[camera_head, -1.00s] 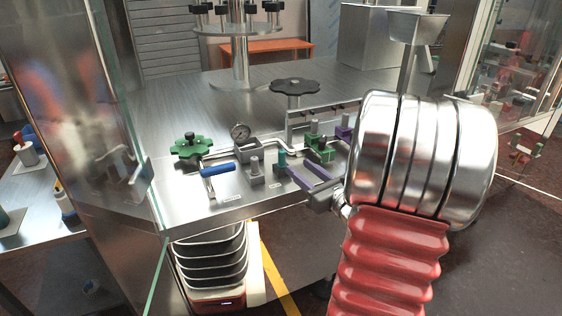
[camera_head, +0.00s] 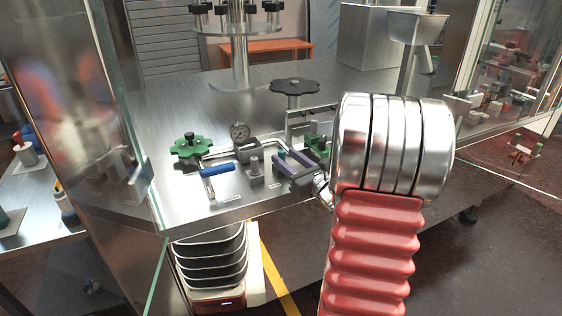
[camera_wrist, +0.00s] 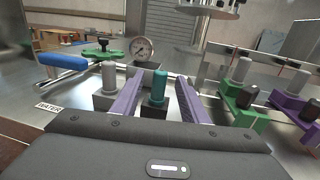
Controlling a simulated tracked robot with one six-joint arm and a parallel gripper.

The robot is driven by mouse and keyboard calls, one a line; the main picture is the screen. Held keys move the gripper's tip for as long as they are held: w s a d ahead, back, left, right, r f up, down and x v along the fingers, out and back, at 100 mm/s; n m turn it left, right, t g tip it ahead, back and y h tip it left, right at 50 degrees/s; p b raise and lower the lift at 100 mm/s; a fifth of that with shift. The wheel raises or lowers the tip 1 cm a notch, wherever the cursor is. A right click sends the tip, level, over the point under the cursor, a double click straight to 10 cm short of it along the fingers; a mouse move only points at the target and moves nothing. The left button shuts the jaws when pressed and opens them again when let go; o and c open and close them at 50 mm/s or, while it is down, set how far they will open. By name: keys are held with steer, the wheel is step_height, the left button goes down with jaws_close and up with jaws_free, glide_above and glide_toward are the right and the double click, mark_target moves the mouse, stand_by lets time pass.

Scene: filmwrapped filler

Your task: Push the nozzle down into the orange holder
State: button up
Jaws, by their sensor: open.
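My gripper (camera_wrist: 160,78) is open, its two purple fingers on either side of an upright teal nozzle (camera_wrist: 157,92). The nozzle stands in a dark square holder (camera_wrist: 154,111). Small gaps show between the nozzle and the fingers, so it is not gripped. In the head view my gripper (camera_head: 290,158) is over the same spot at the bench front, largely hiding the nozzle. No holder there looks orange. How deep the nozzle sits cannot be told.
A grey nozzle on a grey block (camera_wrist: 105,101) stands close left of my left finger. Green (camera_wrist: 243,120) and purple (camera_wrist: 291,108) holders with nozzles stand to the right. A blue-handled lever (camera_wrist: 62,62), green valve wheel (camera_head: 191,147) and gauge (camera_head: 240,131) lie left and behind.

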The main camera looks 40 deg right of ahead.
mark_target(284, 156)
steer(key=w, duration=0.3)
steer(key=shift+w+d, duration=0.1)
steer(key=shift+d, duration=0.1)
stand_by(0.3)
jaws_close()
